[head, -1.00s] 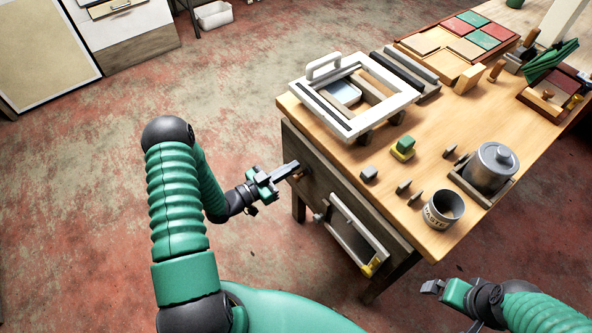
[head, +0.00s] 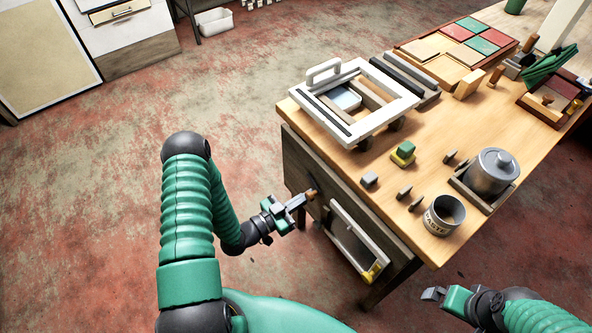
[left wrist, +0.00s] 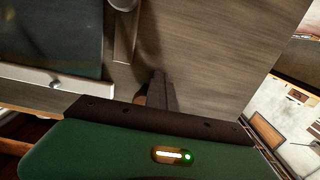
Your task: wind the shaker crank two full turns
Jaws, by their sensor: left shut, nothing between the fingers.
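The crank's orange-brown knob (head: 312,194) shows at the dark side panel of the workbench, left of an open framed recess (head: 352,240). My left gripper (head: 303,199) is shut, its fingertips right at the knob. I cannot tell whether they touch it. In the left wrist view the dark fingers (left wrist: 160,97) point at the grey wood panel, and a small brown piece, perhaps the knob (left wrist: 141,98), shows beside them, partly hidden. The crank arm is not clear. My right gripper (head: 432,293) is off the bench's near right corner; its jaws are too small to judge.
On the bench top (head: 340,155) are a white frame (head: 385,123), a green-and-yellow block (head: 404,153), a lidded metal pot (head: 492,172) and a labelled tin (head: 443,215). The recess frame juts out right of my left gripper. The floor to the left is clear.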

